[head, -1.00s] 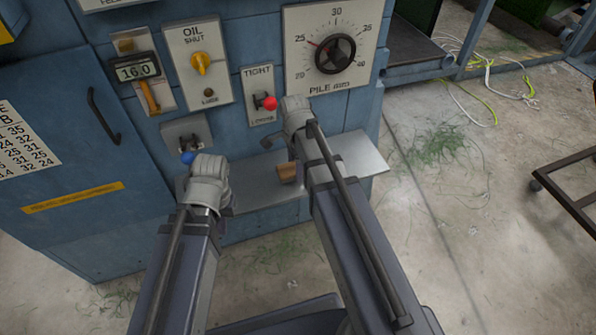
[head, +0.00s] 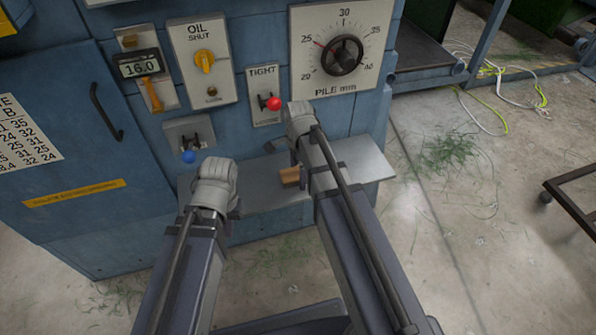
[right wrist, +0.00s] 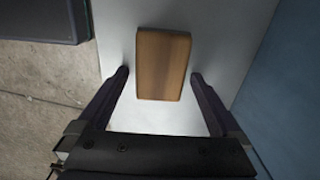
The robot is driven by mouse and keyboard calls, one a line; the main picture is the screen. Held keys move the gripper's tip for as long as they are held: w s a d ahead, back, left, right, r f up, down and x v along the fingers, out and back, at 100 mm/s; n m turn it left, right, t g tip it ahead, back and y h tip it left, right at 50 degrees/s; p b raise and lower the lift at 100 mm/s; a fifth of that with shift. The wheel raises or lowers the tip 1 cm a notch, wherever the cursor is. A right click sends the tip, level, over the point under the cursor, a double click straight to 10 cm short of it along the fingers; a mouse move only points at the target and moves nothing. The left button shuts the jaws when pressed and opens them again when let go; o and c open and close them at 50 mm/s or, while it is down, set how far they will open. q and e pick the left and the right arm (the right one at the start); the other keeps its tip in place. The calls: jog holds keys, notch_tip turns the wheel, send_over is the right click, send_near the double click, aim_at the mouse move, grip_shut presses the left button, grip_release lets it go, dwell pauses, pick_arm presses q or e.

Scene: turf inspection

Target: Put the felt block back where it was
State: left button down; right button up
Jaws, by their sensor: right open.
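The felt block (head: 290,175) is a small tan-brown block on the grey metal shelf (head: 358,160) at the front of the blue machine. In the head view my right arm partly covers it. In the right wrist view the block (right wrist: 163,60) lies between the two spread fingers of my right gripper (right wrist: 159,77), with a gap on each side. The gripper is open; I cannot tell its height over the shelf. My left gripper (head: 214,186) is left of the block, near the shelf's left end; its fingers are hidden behind its wrist.
Above the shelf are a lever with a red knob (head: 274,103), a lever with a blue knob (head: 189,157), the pile dial (head: 342,54) and the yellow oil knob (head: 204,60). The shelf's right part is bare. A dark cart frame (head: 570,190) stands at right.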

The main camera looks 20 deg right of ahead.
aim_at(298, 173)
notch_tip(298, 173, up, 8)
jog(key=p, duration=0.8)
jog(key=shift+f, duration=0.1)
jog(key=shift+s+n, duration=0.55)
jog(key=shift+n, duration=0.35)
jog(key=s+n, duration=0.7)
jog(key=n, duration=0.9)
jog(key=s+a+r+n+p, duration=0.1)
jog(key=s+a+r+p, duration=0.1)
jog(key=r+p, duration=0.4)
jog(key=s+a+r+n+p, duration=0.1)
jog(key=s+a+r+p, duration=0.1)
jog(key=a+r+p, duration=0.3)
jog(key=s+a+r+n+h+p, duration=0.1)
jog(key=s+a+r+p, duration=0.1)
jog(key=r+p, duration=0.7)
jog(key=shift+a+r+n, duration=0.15)
jog(key=shift+a+n, duration=0.15)
jog(key=shift+a, duration=0.5)
